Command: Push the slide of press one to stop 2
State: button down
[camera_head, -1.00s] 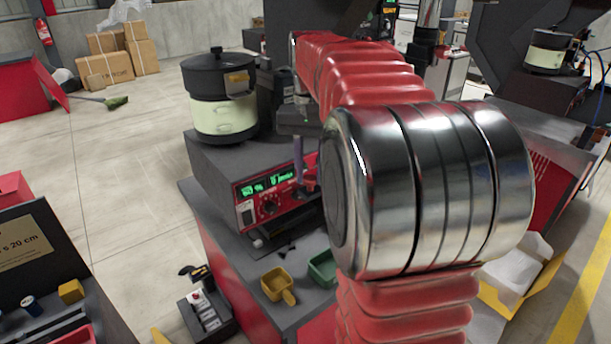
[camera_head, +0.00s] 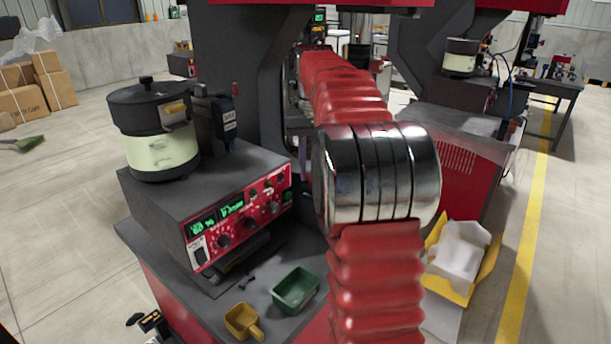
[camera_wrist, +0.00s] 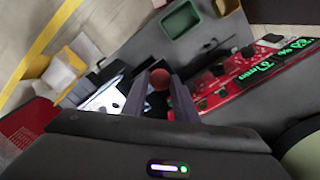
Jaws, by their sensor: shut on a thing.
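A dark press frame (camera_head: 235,60) with red upper parts stands behind my arm in the head view. I cannot read which press it is. In the wrist view, a round red knob (camera_wrist: 160,79) sits between the two grey fingers of my gripper (camera_wrist: 156,92), which is shut on it. A dark part shows just under the knob. The slide and its stop marks cannot be made out. In the head view, my red-sleeved arm hides most of the gripper and the area around it.
A feeder bowl (camera_head: 160,150) stands on a grey control box (camera_head: 215,205) with a red panel. A green bin (camera_head: 296,290) and a yellow scoop (camera_head: 243,322) lie in front. A yellow box (camera_head: 462,262) stands right of my arm. Open floor lies at far left.

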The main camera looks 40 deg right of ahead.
jog(key=shift+w+d, duration=0.15)
jog(key=shift+d, duration=1)
jog(key=c, duration=1.4)
grip_release()
jog(key=shift+r, duration=0.1)
jog(key=shift+w+r, duration=0.1)
jog(key=shift+r, duration=0.3)
notch_tip(320, 180, up, 7)
